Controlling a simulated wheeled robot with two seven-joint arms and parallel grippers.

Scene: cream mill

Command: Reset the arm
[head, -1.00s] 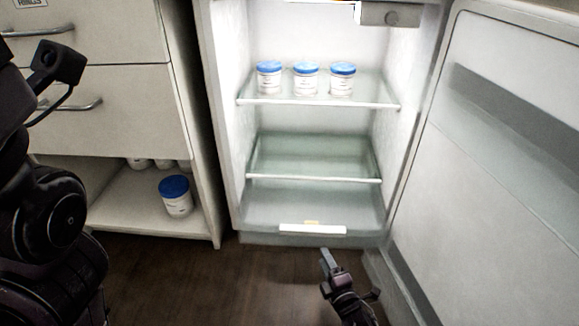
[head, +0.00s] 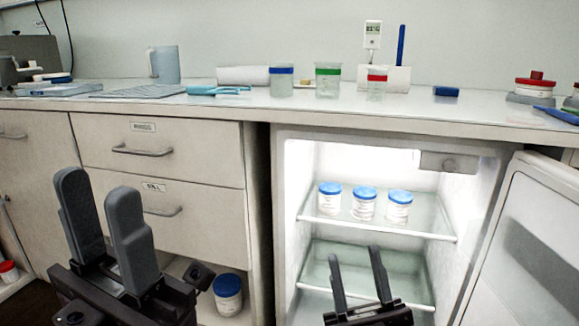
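My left gripper (head: 98,215) is raised at the lower left in the head view, in front of the drawers. Its two grey fingers point up with a gap between them, and nothing is in it. My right gripper (head: 354,268) is at the bottom centre, in front of the open fridge (head: 290,205). Its two thin dark fingers stand apart and hold nothing. Three white jars with blue lids, a left one (head: 329,199), a middle one (head: 364,204) and a right one (head: 399,207), stand in a row on the upper glass shelf (head: 430,233).
The fridge door (head: 530,235) stands open at the right. A blue-lidded jar (head: 228,295) sits in the open compartment below the drawers (head: 170,155). The countertop (head: 330,105) holds several beakers, a jug (head: 164,64) and tools.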

